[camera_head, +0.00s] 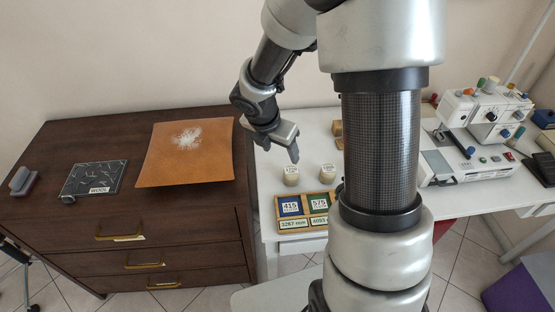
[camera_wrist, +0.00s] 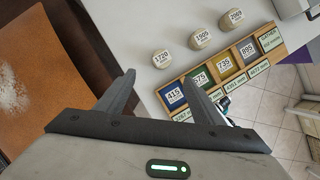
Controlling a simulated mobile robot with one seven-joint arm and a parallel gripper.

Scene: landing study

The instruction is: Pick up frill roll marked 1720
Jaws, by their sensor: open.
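The frill roll marked 1720 (camera_wrist: 162,59) is a small cream cylinder on the white table, leftmost in a row of 3 rolls in the wrist view. In the head view the left roll (camera_head: 291,175) appears to be the same one; its label is too small to read. My gripper (camera_wrist: 157,75) is open and empty, with the 1720 roll just beyond its fingertips in the wrist view. In the head view my gripper (camera_head: 293,152) is above and close to the left roll. The roll marked 1509 (camera_wrist: 201,37) and another roll (camera_wrist: 231,18) stand further right.
A wooden sorting rack (camera_wrist: 188,77) with coloured numbered sections lies in front of the rolls. The dark wooden dresser (camera_head: 60,140) with an orange mat (camera_head: 160,170) is left. A sewing machine (camera_head: 480,115) stands right. My arm hides part of the table.

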